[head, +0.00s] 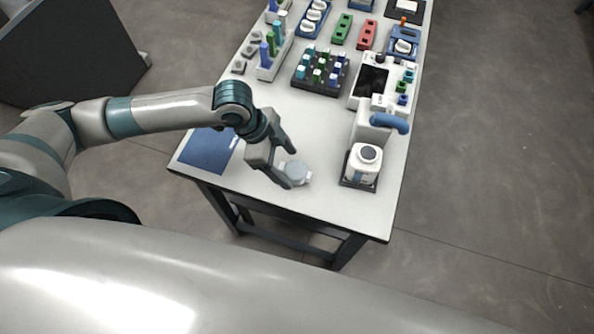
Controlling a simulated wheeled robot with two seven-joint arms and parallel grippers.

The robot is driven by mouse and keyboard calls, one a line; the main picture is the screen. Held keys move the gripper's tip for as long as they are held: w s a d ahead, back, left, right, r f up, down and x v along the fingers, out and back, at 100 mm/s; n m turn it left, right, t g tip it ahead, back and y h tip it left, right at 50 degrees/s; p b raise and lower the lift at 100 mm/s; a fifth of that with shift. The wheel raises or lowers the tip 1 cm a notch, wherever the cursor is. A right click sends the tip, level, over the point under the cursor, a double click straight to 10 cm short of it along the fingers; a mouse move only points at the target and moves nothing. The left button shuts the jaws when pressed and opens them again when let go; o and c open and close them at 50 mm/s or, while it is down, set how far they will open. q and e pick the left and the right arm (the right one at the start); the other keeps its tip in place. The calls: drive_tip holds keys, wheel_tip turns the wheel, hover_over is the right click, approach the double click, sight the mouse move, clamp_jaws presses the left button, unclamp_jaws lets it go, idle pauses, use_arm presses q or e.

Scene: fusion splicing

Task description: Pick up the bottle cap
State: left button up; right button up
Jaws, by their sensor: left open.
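A pale grey round piece, which looks like the bottle cap (298,172), lies on the white table near its front edge. My left gripper (289,167) is open and reaches down at it, with the fingertips apart at its left side. One finger partly covers the cap, and I cannot tell whether it touches. A white bottle (364,166) with a dark round top stands upright in a dark square base to the right of the cap. My right gripper is not in view.
A blue mat (211,151) lies at the table's left front corner. Behind the bottle stands a white device with a blue curved arm (390,122). Farther back are a dark rack (320,72) of coloured pieces and several trays. The table between mat and rack is mostly clear.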

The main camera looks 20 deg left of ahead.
sight(291, 169)
use_arm(q)
drive_tip(key=shift+p+x, duration=0.4)
drive_tip(key=shift+x, duration=1.35)
drive_tip(key=c, duration=1.1)
